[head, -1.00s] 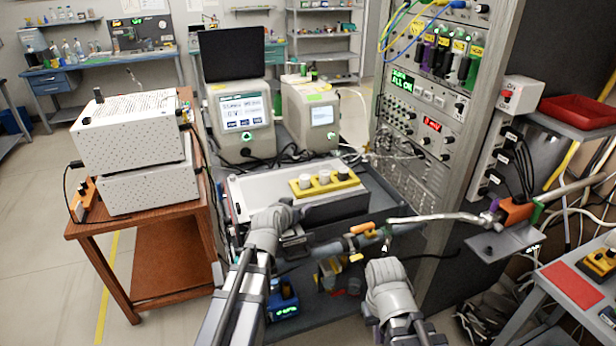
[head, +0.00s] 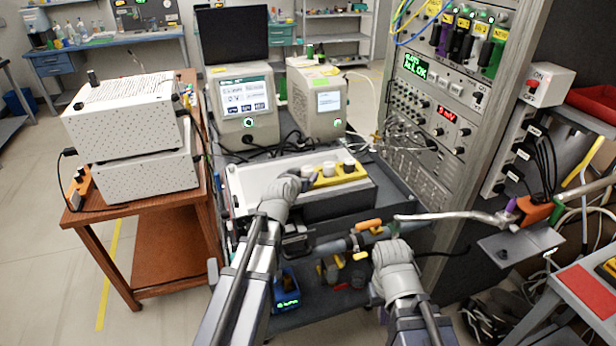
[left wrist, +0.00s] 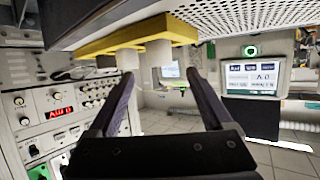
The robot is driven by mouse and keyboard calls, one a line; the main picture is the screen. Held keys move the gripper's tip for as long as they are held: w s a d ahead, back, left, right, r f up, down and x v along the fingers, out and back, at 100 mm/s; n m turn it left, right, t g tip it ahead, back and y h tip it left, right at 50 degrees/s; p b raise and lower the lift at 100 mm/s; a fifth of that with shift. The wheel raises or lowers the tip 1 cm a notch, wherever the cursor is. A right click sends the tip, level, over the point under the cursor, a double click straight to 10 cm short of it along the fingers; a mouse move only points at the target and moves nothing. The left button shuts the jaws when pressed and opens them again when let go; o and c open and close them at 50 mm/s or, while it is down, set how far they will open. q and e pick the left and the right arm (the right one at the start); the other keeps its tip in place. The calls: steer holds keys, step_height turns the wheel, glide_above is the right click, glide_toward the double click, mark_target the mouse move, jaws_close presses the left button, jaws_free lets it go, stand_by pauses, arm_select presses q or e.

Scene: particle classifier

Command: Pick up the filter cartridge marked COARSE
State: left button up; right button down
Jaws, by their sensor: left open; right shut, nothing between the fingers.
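A yellow rack (head: 343,177) on the cart's top holds three small cylinders. The left (head: 307,173) and middle (head: 328,168) ones are white, and the right one (head: 349,165) has a dark top. I cannot read a COARSE mark on any. My left gripper (head: 301,183) is at the rack's left end, partly hidden by its wrist. The left wrist view looks upside down: the open fingers reach towards the rack (left wrist: 105,45), a white cylinder (left wrist: 160,56) appears between the fingertips, another (left wrist: 127,60) beside the left one. My right gripper (head: 388,238) is shut, low by the cart's front, its fingers mostly hidden.
Two instruments with screens (head: 243,105) (head: 320,100) stand behind the rack. A tall electronics rack (head: 440,110) rises on the right. A grey pipe with orange parts (head: 368,225) lies in front of the cart. White boxes (head: 125,115) sit on a wooden table at left.

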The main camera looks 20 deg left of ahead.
mark_target(307, 171)
arm_select(q)
steer(key=b+x, duration=0.2)
steer(key=x, duration=0.3)
steer(key=shift+f, duration=0.1)
steer(key=shift+c, duration=0.6)
jaws_close()
